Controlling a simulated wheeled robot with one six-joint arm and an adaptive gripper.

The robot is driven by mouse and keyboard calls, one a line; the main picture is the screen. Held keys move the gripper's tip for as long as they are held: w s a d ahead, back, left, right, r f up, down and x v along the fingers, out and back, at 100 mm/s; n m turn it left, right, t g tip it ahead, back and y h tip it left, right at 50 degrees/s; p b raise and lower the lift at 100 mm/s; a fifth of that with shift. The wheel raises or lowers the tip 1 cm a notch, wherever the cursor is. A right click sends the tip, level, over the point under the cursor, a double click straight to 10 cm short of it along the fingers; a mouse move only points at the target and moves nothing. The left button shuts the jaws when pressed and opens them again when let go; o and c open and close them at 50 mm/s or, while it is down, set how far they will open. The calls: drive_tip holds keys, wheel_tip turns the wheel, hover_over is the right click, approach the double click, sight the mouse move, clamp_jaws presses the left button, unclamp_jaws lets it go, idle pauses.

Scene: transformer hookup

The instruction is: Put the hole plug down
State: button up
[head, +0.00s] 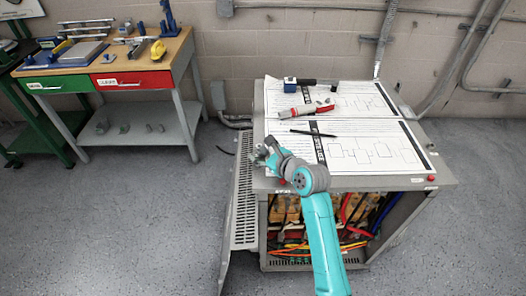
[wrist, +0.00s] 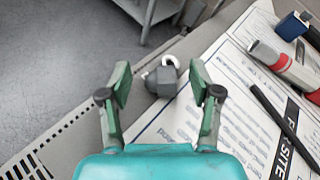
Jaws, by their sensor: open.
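A grey blocky piece with a pale curved loop, which looks like the hole plug (wrist: 161,84), sits at the cabinet top's left edge, by the corner of a printed sheet. My gripper (wrist: 160,77) is open, with one finger on each side of the piece in the picture and a visible gap to both. The piece appears beyond the fingertips; I cannot tell the exact distance. In the head view my gripper (head: 262,155) is over the left edge of the cabinet top (head: 395,182), and the plug is not clear there.
Printed sheets (head: 375,150) cover the cabinet top. A dark pen (head: 313,133), a red-and-grey tool (head: 306,109) and a blue-and-black tool (head: 300,83) lie on them. The cabinet's open front shows cables (head: 355,215). A workbench (head: 100,70) stands at the left, with open floor between.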

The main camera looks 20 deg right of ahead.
clamp_jaws()
drive_tip(key=shift+r, duration=0.1)
